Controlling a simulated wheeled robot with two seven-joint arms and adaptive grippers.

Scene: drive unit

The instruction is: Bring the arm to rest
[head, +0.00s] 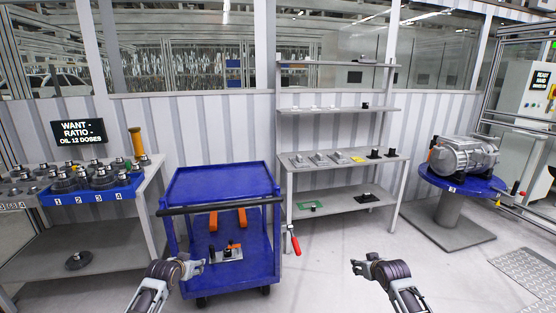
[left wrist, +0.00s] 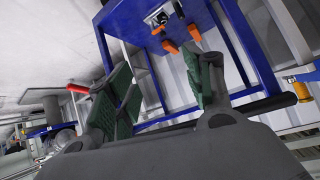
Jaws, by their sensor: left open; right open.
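My left gripper (head: 192,266) is open and empty in front of the lower part of the blue cart (head: 222,180). In the left wrist view its two green-padded fingers (left wrist: 165,92) stand apart with nothing between them, and the cart's blue frame (left wrist: 232,35) shows beyond. My right gripper (head: 362,267) is open and empty over the bare floor, to the right of the cart. Both arms come in from the bottom edge of the head view.
A bench with gears and a blue numbered tray (head: 92,194) stands left. A grey shelf rack (head: 345,160) stands behind, with a red-handled tool (head: 294,240) near its left leg. A grey drive unit (head: 465,156) sits on a round blue-topped pedestal (head: 449,208) at right. Floor between is clear.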

